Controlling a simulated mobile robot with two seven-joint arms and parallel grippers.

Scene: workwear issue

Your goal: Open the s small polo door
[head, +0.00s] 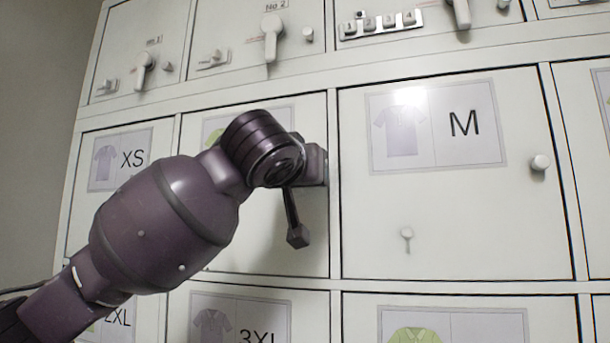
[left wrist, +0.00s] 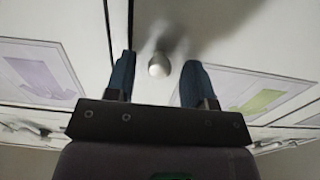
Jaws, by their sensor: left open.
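The small polo door (head: 262,245) is the closed white door between the XS and M doors in the head view. My arm covers most of its label, leaving a bit of green polo picture (head: 215,130) showing. My left gripper (head: 317,165) is at this door's right edge, hiding its knob in the head view. In the left wrist view my open left gripper (left wrist: 158,76) has its two blue fingers on either side of a round pale knob (left wrist: 158,66), with gaps on both sides. I cannot tell how deep the knob sits between them. My right gripper is not in view.
The M door (head: 450,220) is closed at the right, with its own knob (head: 539,162) and a small keyhole-like fitting (head: 407,234). The XS door (head: 120,158) is at the left. Smaller doors with handles (head: 272,38) run above. Doors labelled 2XL and 3XL (head: 238,318) lie below.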

